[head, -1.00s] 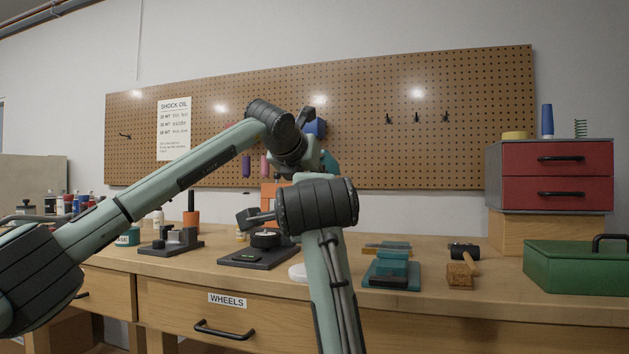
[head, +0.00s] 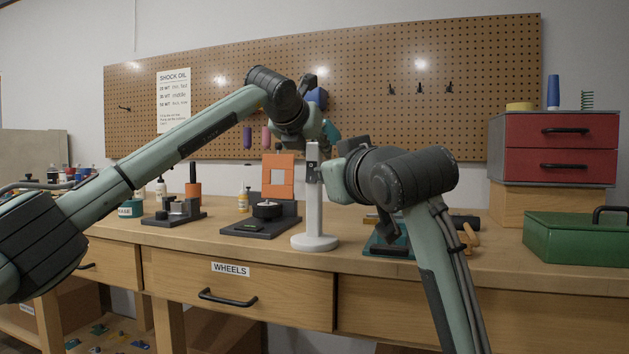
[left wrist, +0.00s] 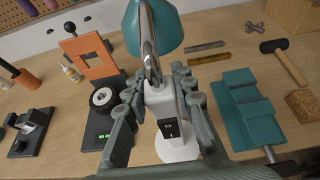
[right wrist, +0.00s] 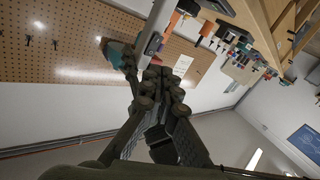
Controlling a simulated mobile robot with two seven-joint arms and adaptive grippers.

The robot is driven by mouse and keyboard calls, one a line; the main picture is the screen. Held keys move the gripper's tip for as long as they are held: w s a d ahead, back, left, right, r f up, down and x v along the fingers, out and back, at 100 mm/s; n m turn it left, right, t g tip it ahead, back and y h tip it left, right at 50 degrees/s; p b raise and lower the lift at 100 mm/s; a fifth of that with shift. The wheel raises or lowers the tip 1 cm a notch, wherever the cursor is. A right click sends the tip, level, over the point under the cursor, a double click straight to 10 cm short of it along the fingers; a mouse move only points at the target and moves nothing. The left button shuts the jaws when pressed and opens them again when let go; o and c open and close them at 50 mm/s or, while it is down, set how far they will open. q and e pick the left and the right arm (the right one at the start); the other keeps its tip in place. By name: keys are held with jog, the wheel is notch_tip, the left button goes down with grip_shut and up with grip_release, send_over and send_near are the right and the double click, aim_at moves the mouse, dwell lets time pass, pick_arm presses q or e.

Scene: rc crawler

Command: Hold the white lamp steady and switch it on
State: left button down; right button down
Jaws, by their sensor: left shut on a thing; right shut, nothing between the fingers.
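The white lamp (head: 314,205) stands upright on its round base on the workbench. Its teal shade (left wrist: 153,27) and the black switch (left wrist: 170,128) on its post show in the left wrist view. My left gripper (left wrist: 160,88) is shut on the upper lamp post, one finger at each side, above the switch. My right gripper (right wrist: 161,86) is shut and empty, its fingertips together. In the head view it is right of the post at about switch height, its tips partly hidden by its own wrist. I cannot tell whether it touches the lamp.
A teal vise (left wrist: 247,108) and a hammer (left wrist: 285,60) lie right of the lamp. A black stand with a wheel and orange plate (head: 278,178) is to its left. A green toolbox (head: 575,240) and red drawers (head: 560,150) stand farther right. Bare bench shows before the toolbox.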

jog(key=s+n+y, duration=0.1)
jog(key=n, duration=0.4)
jog(key=s+d+n+g+y, duration=0.1)
jog(key=n, duration=0.5)
jog(key=s+n, duration=0.1)
jog(key=n, duration=0.4)
jog(key=shift+d+f+y, duration=0.15)
jog(key=shift+f+y, duration=0.2)
jog(key=shift+y, duration=0.05)
send_near(315, 180)
jog(key=w+a, duration=0.4)
jog(key=w, duration=0.1)
jog(key=shift+a, duration=0.4)
jog(key=shift+w+d, duration=0.15)
jog(key=shift+w, duration=0.25)
